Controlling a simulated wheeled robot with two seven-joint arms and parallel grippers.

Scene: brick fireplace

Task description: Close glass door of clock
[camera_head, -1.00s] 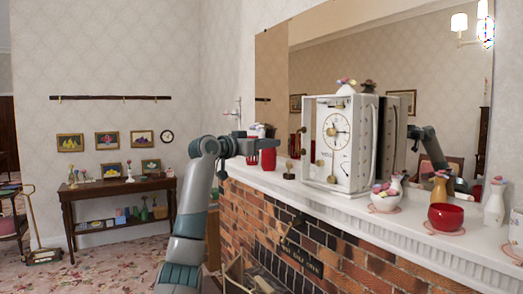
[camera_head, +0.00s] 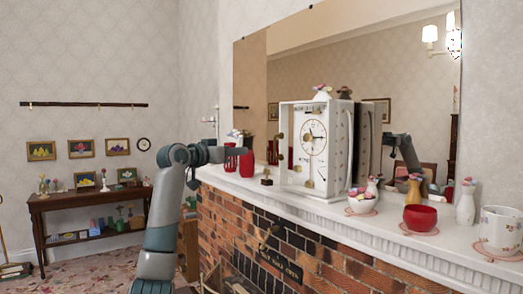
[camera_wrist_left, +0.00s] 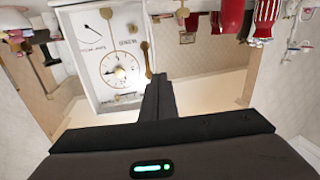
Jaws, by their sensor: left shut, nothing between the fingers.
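In the left wrist view the dial (camera_wrist_left: 121,69) shows upside down beyond the shut, empty fingers (camera_wrist_left: 158,92). My right gripper is not in view.
The mantel (camera_head: 300,205) carries red vases (camera_head: 247,164) behind my left gripper and a small gold ornament (camera_head: 267,177). Right of the clock are a flower bowl (camera_head: 361,206), a red bowl (camera_head: 420,217) and a white pot (camera_head: 500,231). A mirror (camera_head: 340,60) hangs behind.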

